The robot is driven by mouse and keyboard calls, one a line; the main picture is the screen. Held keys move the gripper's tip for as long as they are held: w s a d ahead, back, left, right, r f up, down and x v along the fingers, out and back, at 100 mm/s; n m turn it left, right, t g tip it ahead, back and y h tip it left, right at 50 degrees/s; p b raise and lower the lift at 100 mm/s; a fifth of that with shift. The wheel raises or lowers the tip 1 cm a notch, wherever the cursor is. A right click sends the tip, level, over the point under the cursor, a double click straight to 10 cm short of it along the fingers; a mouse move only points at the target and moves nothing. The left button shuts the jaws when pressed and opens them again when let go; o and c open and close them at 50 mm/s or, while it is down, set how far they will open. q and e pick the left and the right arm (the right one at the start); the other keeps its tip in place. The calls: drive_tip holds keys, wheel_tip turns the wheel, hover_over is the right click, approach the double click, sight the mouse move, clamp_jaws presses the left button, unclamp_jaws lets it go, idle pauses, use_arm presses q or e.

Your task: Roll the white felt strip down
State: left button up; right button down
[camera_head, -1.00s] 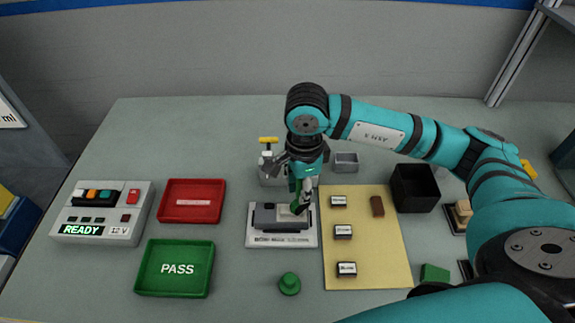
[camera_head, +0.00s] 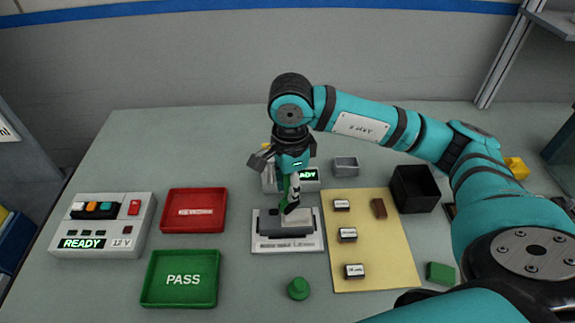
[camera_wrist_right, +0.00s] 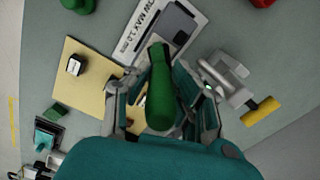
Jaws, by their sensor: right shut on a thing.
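My right gripper (camera_head: 291,180) is shut on a tool with a green handle (camera_wrist_right: 160,95). The tool points down at the dashboard module (camera_head: 262,244), a pale plate with dark grey raised parts. The tool's lower end is over the module's upper part; I cannot tell whether it touches. A light patch (camera_head: 300,216) just right of the tool's end looks like the white felt strip, partly hidden. The wrist view shows part of the module (camera_wrist_right: 138,32) beyond the green handle. My left gripper is not in view.
A tan mat (camera_head: 370,262) with small labelled blocks lies right of the module. A green PASS tray (camera_head: 180,296) and a red tray (camera_head: 193,225) are at left. A green knob (camera_head: 298,289) stands in front.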

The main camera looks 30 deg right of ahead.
drive_tip(key=shift+r, duration=0.6)
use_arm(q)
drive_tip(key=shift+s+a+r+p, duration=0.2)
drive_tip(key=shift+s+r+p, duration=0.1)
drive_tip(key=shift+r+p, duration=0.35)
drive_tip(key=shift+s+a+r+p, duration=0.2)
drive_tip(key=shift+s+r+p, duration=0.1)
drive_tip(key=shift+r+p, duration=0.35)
use_arm(e)
drive_tip(key=shift+r, duration=2.35)
